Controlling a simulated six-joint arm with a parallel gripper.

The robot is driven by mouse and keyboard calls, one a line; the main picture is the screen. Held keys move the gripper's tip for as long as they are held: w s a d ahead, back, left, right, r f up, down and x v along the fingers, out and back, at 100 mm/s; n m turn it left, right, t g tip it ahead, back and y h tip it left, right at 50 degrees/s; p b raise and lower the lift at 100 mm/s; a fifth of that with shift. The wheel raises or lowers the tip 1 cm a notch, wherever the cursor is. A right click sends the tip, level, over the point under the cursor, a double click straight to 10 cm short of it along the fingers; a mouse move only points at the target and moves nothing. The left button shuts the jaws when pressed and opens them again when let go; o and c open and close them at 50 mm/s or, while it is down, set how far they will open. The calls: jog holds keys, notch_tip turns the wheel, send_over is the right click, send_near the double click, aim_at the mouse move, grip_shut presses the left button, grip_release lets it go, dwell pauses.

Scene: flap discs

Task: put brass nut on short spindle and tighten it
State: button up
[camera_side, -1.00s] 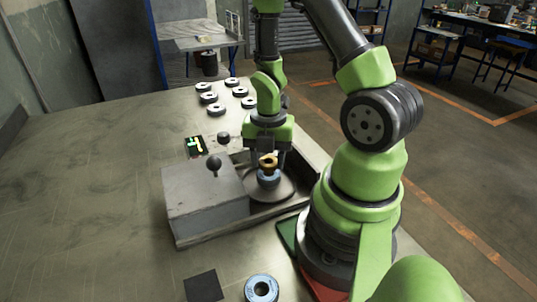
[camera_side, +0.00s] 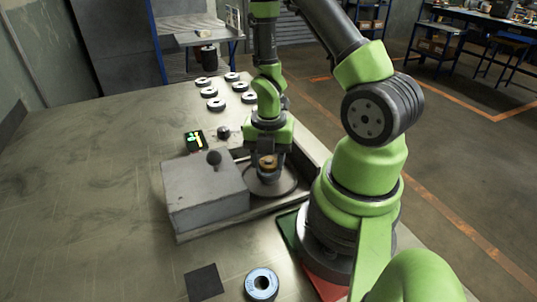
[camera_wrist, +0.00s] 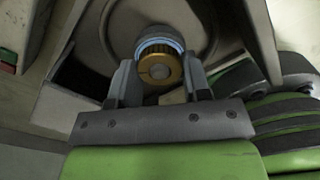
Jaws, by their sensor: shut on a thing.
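The nut also shows in the side view (camera_side: 267,161), low over the round plate (camera_side: 284,188). My gripper (camera_wrist: 160,82) is shut on the nut, one finger on each side; it points down in the side view (camera_side: 268,166). A blue-rimmed ring (camera_wrist: 160,43) shows just beyond the nut in the wrist view. How tightly the nut seats against what is below it is hidden.
A grey box with a black knob (camera_side: 205,190) stands left of the plate. A small lit display (camera_side: 195,140) is behind it. Several discs (camera_side: 210,92) lie at the back. A blue-faced disc (camera_side: 262,285) and a dark square pad (camera_side: 203,282) lie in front. The table's left is clear.

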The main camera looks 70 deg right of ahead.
jog(key=m, duration=0.4)
jog(key=shift+f, duration=0.1)
jog(key=m, duration=0.8)
jog(key=shift+f+m, duration=0.1)
jog(key=shift+m, duration=1.1)
jog(key=m, duration=0.3)
jog(key=shift+m, duration=0.4)
jog(key=o, duration=1.1)
